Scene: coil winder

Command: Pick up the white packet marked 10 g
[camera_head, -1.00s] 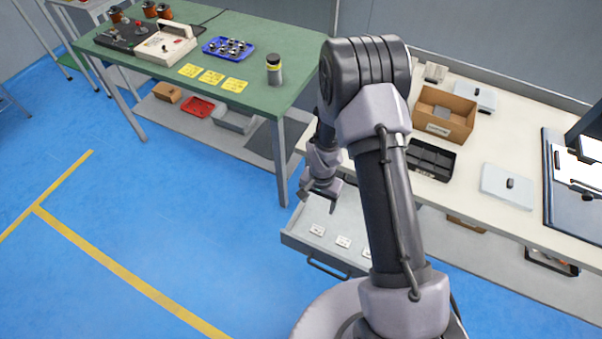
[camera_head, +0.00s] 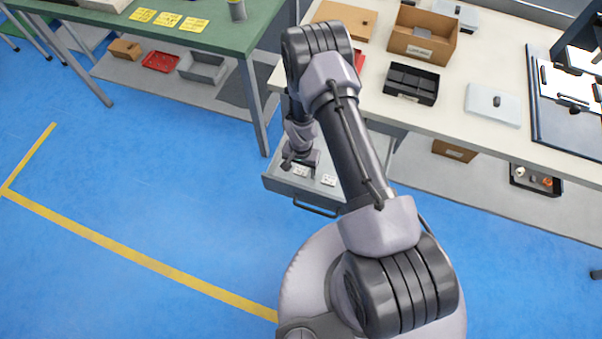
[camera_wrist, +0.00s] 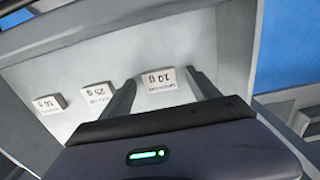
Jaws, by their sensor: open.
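The white packet marked 10 g (camera_wrist: 160,84) lies in the open grey drawer. In the wrist view it shows between the two fingers of my open gripper (camera_wrist: 162,76). A packet marked 25 g (camera_wrist: 97,94) lies to its left there, and a third packet (camera_wrist: 48,104) with a label too small to read is farther left. In the head view my gripper (camera_head: 301,165) is low over the drawer (camera_head: 278,185), above the leftmost packet. The head view cannot show the labels, and I cannot tell the fingers' exact height above the packet.
The drawer's side walls stand close around my gripper. The white bench (camera_head: 450,108) above carries a cardboard box (camera_head: 425,48), a black divided tray (camera_head: 411,84) and a pale lidded case (camera_head: 493,103). A green table (camera_head: 225,42) stands at the left. Blue floor is clear in front.

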